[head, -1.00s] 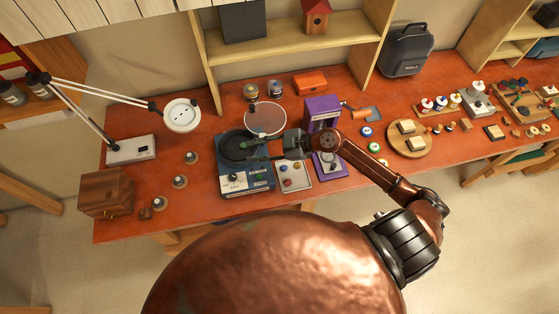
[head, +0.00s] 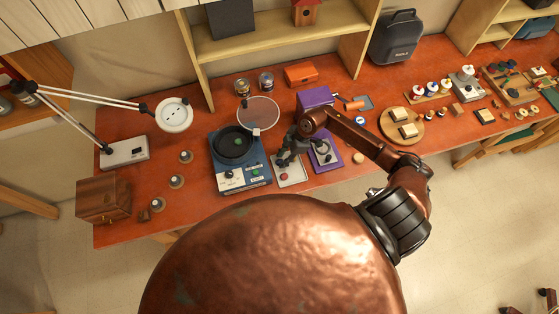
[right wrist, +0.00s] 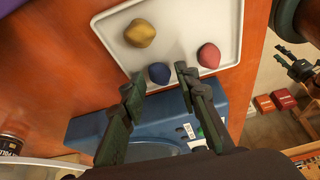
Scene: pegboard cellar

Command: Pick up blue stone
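The blue stone (right wrist: 159,73) lies on a white tray (right wrist: 222,14) close to its edge. My right gripper (right wrist: 160,82) is open, its two dark fingertips pointing at the blue stone, one to each side. I cannot tell whether they touch it. In the head view my right gripper (head: 286,156) is over the tray (head: 296,181) and hides the blue stone. A dark gripper-like shape, apparently my left gripper (right wrist: 298,64), shows at the right of the right wrist view; its opening is unclear.
A yellow stone (right wrist: 140,33) and a red stone (right wrist: 209,55) share the tray. The blue turntable (head: 245,178) stands just left of it, a purple device (head: 326,157) just right. A round clear disc (head: 259,112) stands behind. The table front edge is near.

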